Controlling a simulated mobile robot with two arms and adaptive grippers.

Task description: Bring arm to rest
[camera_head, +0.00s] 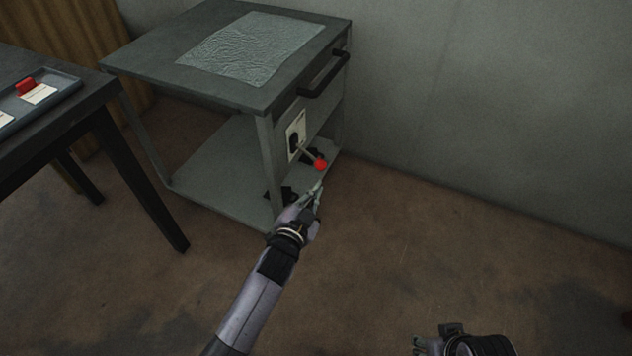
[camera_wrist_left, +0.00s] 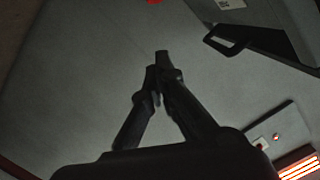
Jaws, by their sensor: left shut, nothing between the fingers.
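My left arm reaches in from the lower left of the head view, and my left gripper (camera_head: 318,187) is shut and empty. Its tips are just below the red ball knob (camera_head: 320,165) of a lever on the cabinet's side; I cannot tell whether they touch it. In the left wrist view the shut fingers (camera_wrist_left: 157,75) point up the picture, with a grey wall behind them. A small red patch shows at the top edge there. My right gripper (camera_head: 450,338) is only partly in view at the bottom edge, and its finger state is unclear.
The grey metal cabinet (camera_head: 190,82) has a black handle (camera_head: 325,75), a lower shelf and a crinkled sheet (camera_head: 250,48) on top. A dark table (camera_head: 100,95) with a tray (camera_head: 62,84) stands at left. The floor (camera_head: 420,240) to the right is open up to the wall.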

